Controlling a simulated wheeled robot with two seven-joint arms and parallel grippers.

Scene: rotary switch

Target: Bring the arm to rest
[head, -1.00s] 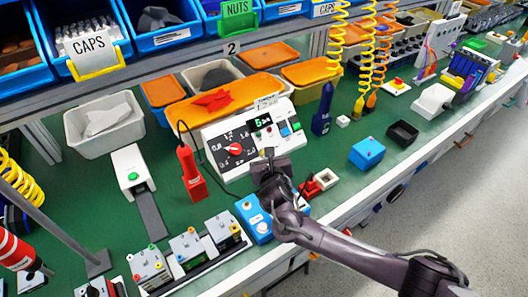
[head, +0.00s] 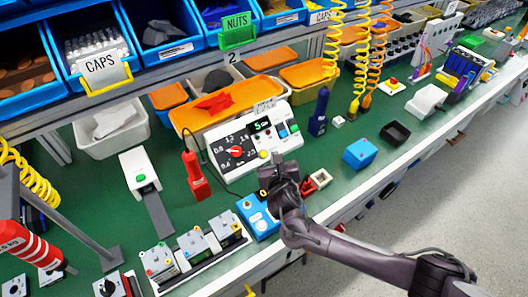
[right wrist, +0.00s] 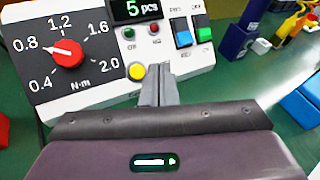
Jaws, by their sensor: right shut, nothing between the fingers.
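The white control box (head: 232,167) stands on the green bench with its dial panel tilted up. Its red rotary knob (head: 236,152) also shows in the right wrist view (right wrist: 68,52), with its pointer toward the 0.8 mark. The display (right wrist: 136,9) reads "5 pcs". My right gripper (head: 277,158) is in front of the box's right part. It is shut and empty, and its fingertips (right wrist: 159,72) appear just right of the yellow button (right wrist: 136,71) in the wrist view. The knob is clear of the fingers. My left gripper is out of view.
A blue box with round fittings (head: 257,218) lies under my right forearm's left side. A red screwdriver-like tool (head: 195,177) stands left of the control box. A blue box (head: 360,154) and a black tray (head: 395,133) are to the right.

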